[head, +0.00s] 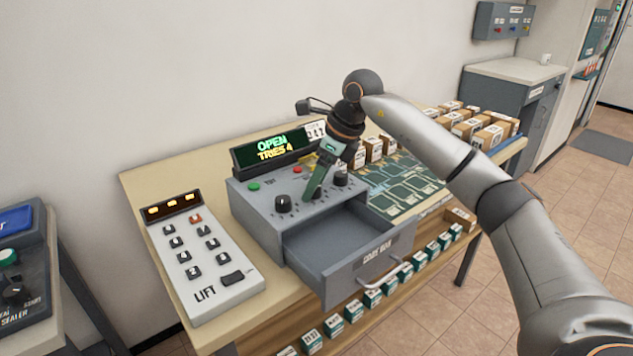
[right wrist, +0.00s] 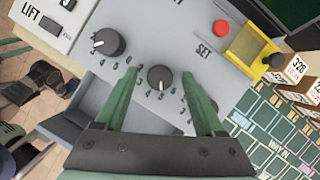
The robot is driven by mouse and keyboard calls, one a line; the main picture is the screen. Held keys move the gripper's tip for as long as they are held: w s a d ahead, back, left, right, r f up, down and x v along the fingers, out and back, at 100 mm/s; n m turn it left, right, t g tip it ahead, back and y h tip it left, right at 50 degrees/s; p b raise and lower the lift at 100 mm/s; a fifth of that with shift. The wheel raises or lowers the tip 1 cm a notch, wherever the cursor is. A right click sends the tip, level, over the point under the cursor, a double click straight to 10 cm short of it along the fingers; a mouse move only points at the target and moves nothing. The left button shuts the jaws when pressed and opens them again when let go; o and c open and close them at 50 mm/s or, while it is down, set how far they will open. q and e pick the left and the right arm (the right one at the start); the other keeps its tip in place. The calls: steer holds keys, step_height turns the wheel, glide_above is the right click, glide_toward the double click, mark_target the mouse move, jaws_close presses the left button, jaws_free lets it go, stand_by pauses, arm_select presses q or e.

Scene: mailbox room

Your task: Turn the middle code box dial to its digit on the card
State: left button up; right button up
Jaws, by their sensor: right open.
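The grey code box (head: 262,212) stands on the table, its display (head: 272,149) reading "OPEN" and "TRIES 4". Its drawer (head: 330,262) is pulled out and looks empty. The middle dial (right wrist: 159,77) is a black knob with a pale pointer mark, and printed digits lie below it. My right gripper (head: 316,180) is over the box front and hides the middle dial in the head view. In the right wrist view its green fingers (right wrist: 160,74) are open, one on each side of that dial; contact cannot be told. The white card (head: 315,130) is partly hidden behind the gripper. My left gripper is not in view.
The left dial (head: 283,203) and right dial (head: 341,179) flank the middle one. A lift keypad (head: 205,255) lies left; small cartons (head: 373,149) stand right.

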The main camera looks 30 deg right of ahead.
jaws_close()
stand_by(0.6)
